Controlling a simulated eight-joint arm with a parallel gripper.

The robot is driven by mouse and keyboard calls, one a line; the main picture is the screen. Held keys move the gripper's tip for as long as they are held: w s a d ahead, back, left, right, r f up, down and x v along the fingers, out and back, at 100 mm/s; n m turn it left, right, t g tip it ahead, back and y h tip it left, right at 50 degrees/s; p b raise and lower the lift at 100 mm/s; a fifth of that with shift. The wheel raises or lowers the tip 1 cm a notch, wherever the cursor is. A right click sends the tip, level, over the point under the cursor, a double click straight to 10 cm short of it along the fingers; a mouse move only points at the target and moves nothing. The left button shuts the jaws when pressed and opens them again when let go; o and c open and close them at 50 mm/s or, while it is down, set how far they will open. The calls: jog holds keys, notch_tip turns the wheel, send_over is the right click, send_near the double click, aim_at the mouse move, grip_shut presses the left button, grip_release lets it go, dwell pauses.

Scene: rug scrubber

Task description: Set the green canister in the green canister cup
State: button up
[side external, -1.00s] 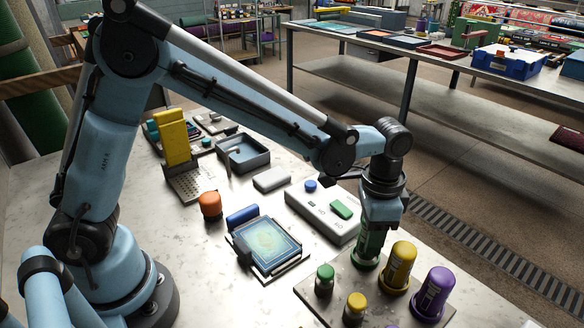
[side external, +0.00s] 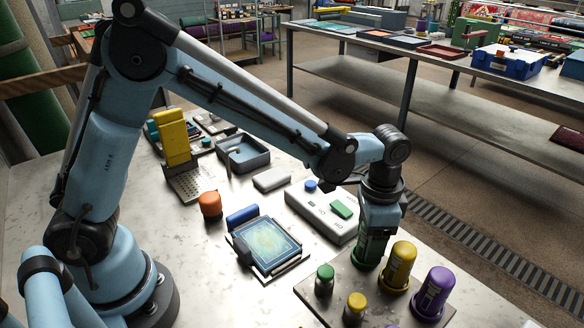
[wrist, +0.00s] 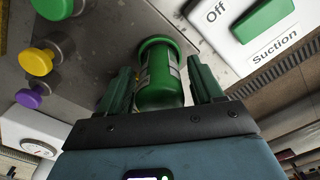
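The green canister (wrist: 160,88) stands upright between the two fingers of my gripper (wrist: 162,90) in the wrist view. In the side external view the canister (side external: 367,251) shows below my gripper (side external: 377,228), at the back of the board, in line with the yellow and purple canisters. A green flared ring, apparently the green canister cup (wrist: 157,42), shows around its far end in the wrist view. How deep the canister sits in it is hard to tell.
The yellow canister (side external: 399,265) and purple canister (side external: 433,291) stand upright close by. A white control box (side external: 322,215) is just behind my gripper. A framed screen (side external: 267,246) lies to the left.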

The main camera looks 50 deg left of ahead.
jog(key=shift+o, duration=0.4)
notch_tip(320, 180, up, 12)
jog(key=shift+r, duration=0.1)
dwell(0.4)
jog(key=shift+a, duration=0.1)
jog(key=s+a+f+n+t, duration=0.1)
jog(key=s+a+n+t, duration=0.2)
jog(key=a, duration=0.5)
jog(key=s+a+f+n+t, duration=0.1)
jog(key=s+a+n+t, duration=0.3)
jog(key=s+a, duration=0.3)
jog(key=shift+s+a+f+n, duration=0.15)
jog(key=shift+s+a+n, duration=0.25)
jog(key=shift+a, duration=0.55)
